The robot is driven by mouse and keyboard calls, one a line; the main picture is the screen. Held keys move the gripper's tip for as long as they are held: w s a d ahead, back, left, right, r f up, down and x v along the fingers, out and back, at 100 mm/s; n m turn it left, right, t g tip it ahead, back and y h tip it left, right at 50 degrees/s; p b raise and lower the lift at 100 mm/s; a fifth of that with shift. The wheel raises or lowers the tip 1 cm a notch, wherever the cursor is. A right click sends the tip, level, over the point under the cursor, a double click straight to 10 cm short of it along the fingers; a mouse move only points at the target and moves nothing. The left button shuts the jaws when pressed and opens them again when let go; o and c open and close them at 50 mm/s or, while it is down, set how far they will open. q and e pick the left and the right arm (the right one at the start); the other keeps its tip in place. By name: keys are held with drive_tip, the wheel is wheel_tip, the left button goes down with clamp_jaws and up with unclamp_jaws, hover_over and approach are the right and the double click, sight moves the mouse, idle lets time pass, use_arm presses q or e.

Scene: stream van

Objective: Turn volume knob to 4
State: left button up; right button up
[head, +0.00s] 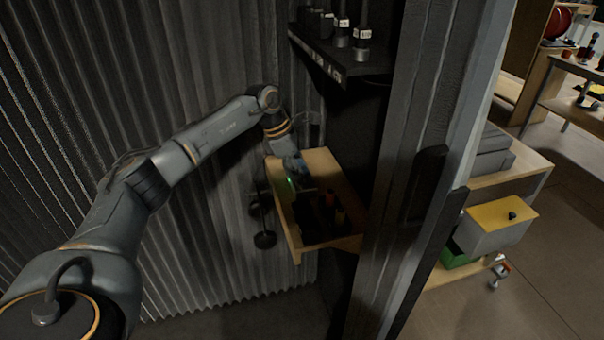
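My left arm reaches in from the lower left along the corrugated wall. My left gripper (299,180) is at its far end, over the left part of a wooden tray-like shelf (291,238). Its fingers are small and dark, so I cannot tell whether they are open or shut. A small green light shows beside it. I cannot make out a volume knob or a number scale near the gripper. A small black knob-like piece (512,215) sits on a yellow-topped grey box (483,238) at the right, far from the gripper. My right gripper is not in view.
Dark bottle-like items, one red-topped (330,197), stand in the wooden shelf. A black shelf (340,67) with labelled black items hangs above. A grey upright door post (425,130) separates this nook from the workbench area at right.

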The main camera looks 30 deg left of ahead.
use_arm(q)
drive_tip(key=shift+a+r, duration=0.1)
drive_tip(key=shift+r, duration=0.05)
drive_tip(key=v, duration=1.1)
drive_tip(key=shift+r, duration=0.35)
drive_tip(key=shift+s+f, duration=0.1)
drive_tip(key=shift+s, duration=0.1)
